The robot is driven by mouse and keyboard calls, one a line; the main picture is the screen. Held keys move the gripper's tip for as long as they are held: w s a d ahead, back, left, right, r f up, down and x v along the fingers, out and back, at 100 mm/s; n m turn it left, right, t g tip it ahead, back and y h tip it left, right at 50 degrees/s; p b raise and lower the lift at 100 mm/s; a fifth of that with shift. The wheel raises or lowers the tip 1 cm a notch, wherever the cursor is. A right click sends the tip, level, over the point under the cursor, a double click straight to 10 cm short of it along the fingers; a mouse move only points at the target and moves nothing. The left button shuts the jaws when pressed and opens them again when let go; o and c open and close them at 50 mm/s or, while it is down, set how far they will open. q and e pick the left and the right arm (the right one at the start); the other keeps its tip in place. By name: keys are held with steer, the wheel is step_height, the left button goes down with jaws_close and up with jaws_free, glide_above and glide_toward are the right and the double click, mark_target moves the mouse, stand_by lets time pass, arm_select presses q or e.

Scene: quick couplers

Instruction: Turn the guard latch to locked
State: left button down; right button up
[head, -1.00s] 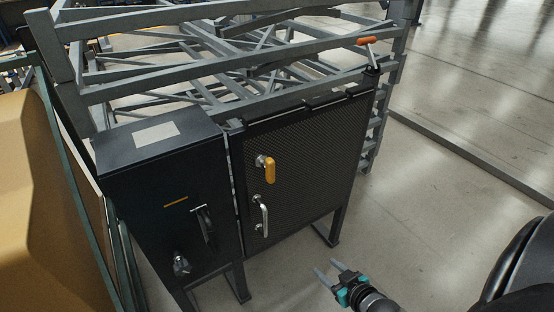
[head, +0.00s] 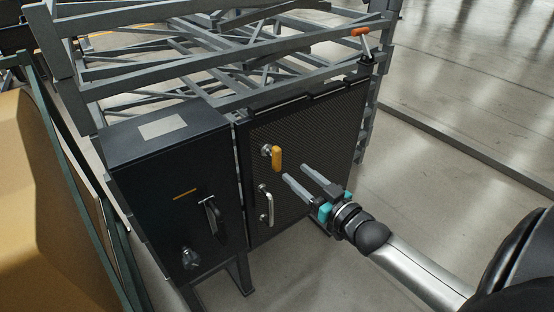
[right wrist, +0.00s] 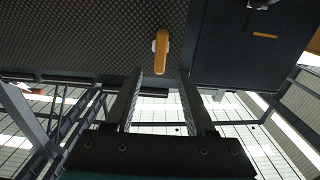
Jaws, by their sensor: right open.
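The guard latch has a yellow-orange handle (head: 277,159) on a round silver mount, on the dark perforated guard door (head: 320,140). The handle hangs roughly upright in the head view. My right gripper (head: 295,172) is open and empty, its two fingers pointing at the door just right of and below the handle. In the right wrist view the handle (right wrist: 161,52) shows ahead, between the lines of the two fingers (right wrist: 158,85). I see no contact between fingers and handle. My left gripper is not in view.
A silver pull handle (head: 266,204) sits below the latch. A dark cabinet (head: 165,180) with a black lever (head: 212,216) stands left of the door. An orange-tipped lever (head: 361,32) rises at the door's upper right corner. Open floor (head: 450,140) lies to the right.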

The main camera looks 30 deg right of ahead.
mark_target(280, 159)
steer(key=w+b, duration=0.1)
steer(key=w, duration=0.3)
steer(key=shift+a, duration=0.2)
steer(key=w+b, duration=0.1)
steer(key=w, duration=0.2)
steer(key=shift+a, duration=0.1)
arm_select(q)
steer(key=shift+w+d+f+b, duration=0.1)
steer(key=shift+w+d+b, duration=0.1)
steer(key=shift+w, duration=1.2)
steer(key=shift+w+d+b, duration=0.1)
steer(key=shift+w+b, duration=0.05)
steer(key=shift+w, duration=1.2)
arm_select(e)
steer(key=shift+w+a, duration=0.1)
steer(key=shift+w, duration=1.1)
jaws_close()
